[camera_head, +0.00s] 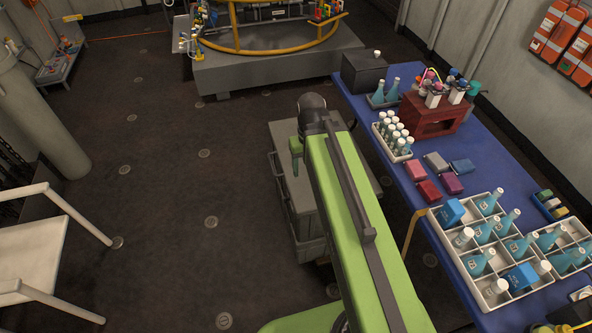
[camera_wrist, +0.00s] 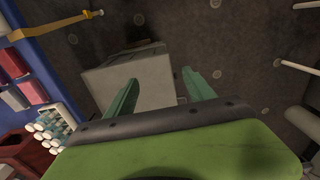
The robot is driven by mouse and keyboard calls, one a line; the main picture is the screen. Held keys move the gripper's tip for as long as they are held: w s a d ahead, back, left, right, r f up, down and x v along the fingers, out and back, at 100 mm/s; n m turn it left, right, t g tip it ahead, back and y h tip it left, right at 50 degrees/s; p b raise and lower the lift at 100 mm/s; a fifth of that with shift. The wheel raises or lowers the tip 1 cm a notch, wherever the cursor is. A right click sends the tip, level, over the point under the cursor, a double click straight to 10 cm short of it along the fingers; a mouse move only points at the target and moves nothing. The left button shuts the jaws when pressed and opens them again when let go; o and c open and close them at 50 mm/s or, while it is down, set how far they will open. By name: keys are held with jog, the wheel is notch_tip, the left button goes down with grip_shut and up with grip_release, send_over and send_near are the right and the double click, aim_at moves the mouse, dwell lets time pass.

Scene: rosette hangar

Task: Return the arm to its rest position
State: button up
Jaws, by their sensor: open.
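My green arm reaches forward from the bottom of the head view, beside the blue table's left edge. My gripper (camera_wrist: 160,98) shows in the wrist view as two teal fingers standing apart with nothing between them. In the head view only a small green part of it shows below the dark joint at the arm's far end; its fingertips are not clear there. In the wrist view the fingers are over a grey crate (camera_wrist: 125,75) on the dark floor. I cannot tell how high above the crate they are.
The blue table (camera_head: 392,178) on the right holds a divided white tray (camera_head: 452,243) of bottles, coloured boxes and a dark red stand (camera_head: 437,118). The grey crate (camera_head: 286,150) stands left of it, partly behind my arm. A white chair (camera_head: 38,245) is at left. Open floor lies between.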

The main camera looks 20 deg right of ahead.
jog(key=a, duration=0.4)
jog(key=shift+s+a, duration=0.15)
jog(key=shift+a, duration=0.25)
dwell(0.8)
